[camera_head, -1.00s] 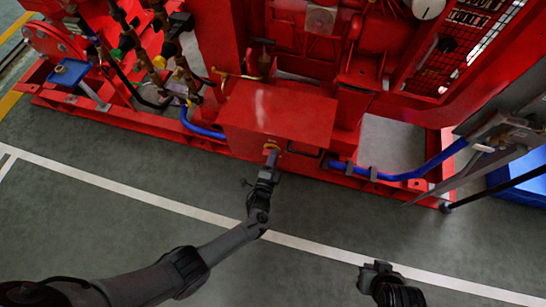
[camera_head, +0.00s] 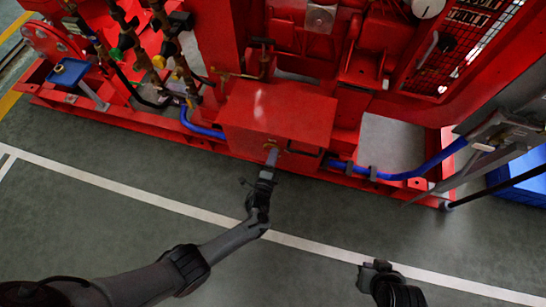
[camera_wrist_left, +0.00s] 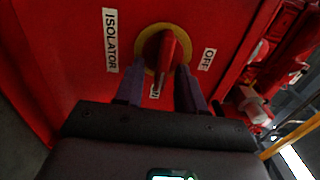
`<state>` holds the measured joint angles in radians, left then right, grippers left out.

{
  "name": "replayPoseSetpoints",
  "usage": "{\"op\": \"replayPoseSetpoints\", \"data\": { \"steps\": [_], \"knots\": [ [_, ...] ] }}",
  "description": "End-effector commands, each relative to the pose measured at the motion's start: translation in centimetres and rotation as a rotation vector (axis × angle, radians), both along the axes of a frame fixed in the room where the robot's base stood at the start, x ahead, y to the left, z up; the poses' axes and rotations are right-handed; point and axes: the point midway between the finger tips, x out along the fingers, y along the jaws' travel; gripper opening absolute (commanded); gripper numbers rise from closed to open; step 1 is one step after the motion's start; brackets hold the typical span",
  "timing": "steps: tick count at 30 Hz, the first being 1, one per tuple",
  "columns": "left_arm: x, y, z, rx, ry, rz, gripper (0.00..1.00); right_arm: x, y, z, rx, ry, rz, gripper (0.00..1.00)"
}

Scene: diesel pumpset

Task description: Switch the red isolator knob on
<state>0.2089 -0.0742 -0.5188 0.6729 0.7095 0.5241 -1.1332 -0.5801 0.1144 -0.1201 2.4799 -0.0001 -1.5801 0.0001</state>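The red isolator knob (camera_wrist_left: 167,55) sits on a yellow ring on a red panel in the left wrist view. Its raised grip points down the picture, towards a small white label (camera_wrist_left: 155,91) that is partly hidden. A white OFF label (camera_wrist_left: 208,59) is to its right. My left gripper (camera_wrist_left: 160,68) is open, with one finger on each side of the knob's grip; a gap shows on the left finger's side. In the head view my left gripper (camera_head: 272,157) is at the front of the red box (camera_head: 277,112) and hides most of the knob. My right gripper (camera_head: 376,268) is low, away from the machine; its fingers are unclear.
A white ISOLATOR label (camera_wrist_left: 110,40) is left of the knob. Blue hoses (camera_head: 425,171) run along the red base frame. A stand with dark legs (camera_head: 500,190) and a blue box (camera_head: 520,176) are at the right. The grey floor (camera_head: 130,215) in front is clear.

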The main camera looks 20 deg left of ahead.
Motion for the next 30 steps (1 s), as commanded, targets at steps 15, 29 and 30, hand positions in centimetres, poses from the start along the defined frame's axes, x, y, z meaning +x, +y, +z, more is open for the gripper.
{"op": "replayPoseSetpoints", "data": {
  "steps": [15,29,30],
  "knots": [
    [-2.0,-0.2,0.3,-0.003,0.001,-0.001,0.38,0.0,-0.1,1.2,-0.005,0.000,0.004,0.00],
    [-9.3,-0.7,0.2,-0.001,0.001,0.000,0.38,0.0,-0.2,4.0,-0.009,0.000,0.006,0.00],
    [-9.7,-0.8,0.2,-0.001,0.001,0.000,0.38,0.0,-0.2,4.1,-0.009,0.000,0.006,0.00]
  ]
}}
